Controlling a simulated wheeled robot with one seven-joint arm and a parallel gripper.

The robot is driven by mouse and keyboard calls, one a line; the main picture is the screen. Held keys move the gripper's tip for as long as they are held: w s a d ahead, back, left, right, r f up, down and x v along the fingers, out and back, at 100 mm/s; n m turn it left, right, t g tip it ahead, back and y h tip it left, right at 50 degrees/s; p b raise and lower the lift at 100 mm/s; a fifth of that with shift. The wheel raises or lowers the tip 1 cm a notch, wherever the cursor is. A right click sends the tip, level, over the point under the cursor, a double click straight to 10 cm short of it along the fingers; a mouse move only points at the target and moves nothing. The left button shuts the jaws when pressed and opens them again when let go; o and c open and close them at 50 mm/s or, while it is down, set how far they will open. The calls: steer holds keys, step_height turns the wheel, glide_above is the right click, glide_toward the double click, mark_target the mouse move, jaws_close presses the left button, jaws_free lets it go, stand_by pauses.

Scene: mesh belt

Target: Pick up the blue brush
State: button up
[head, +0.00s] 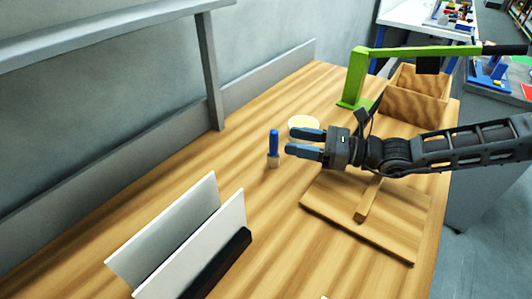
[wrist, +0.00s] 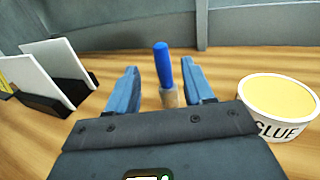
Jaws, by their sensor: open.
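The blue brush (head: 273,142) stands upright on the wooden table, its blue handle up and its pale bristle end down. My gripper (head: 288,142) is level above the table, pointing left, with its fingertips just to the right of the brush in the head view. In the wrist view the brush (wrist: 163,68) shows between the two open blue fingers (wrist: 160,85), a little beyond or at their tips. The fingers do not appear to touch it. Nothing is held.
A tub of glue (wrist: 278,108) stands close beside my gripper; it also shows in the head view (head: 303,122). White panels in a black holder (head: 220,262) stand front left. A wooden board (head: 400,235) lies under my arm. A green stand (head: 354,85) and wooden box (head: 412,105) are behind.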

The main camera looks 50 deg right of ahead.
mark_target(274, 134)
steer(key=shift+p+x, duration=1.05)
steer(key=shift+x, duration=2.1)
steer(key=shift+d+r, duration=0.15)
steer(key=shift+c, duration=0.2)
jaws_close()
steer(key=shift+r, duration=0.1)
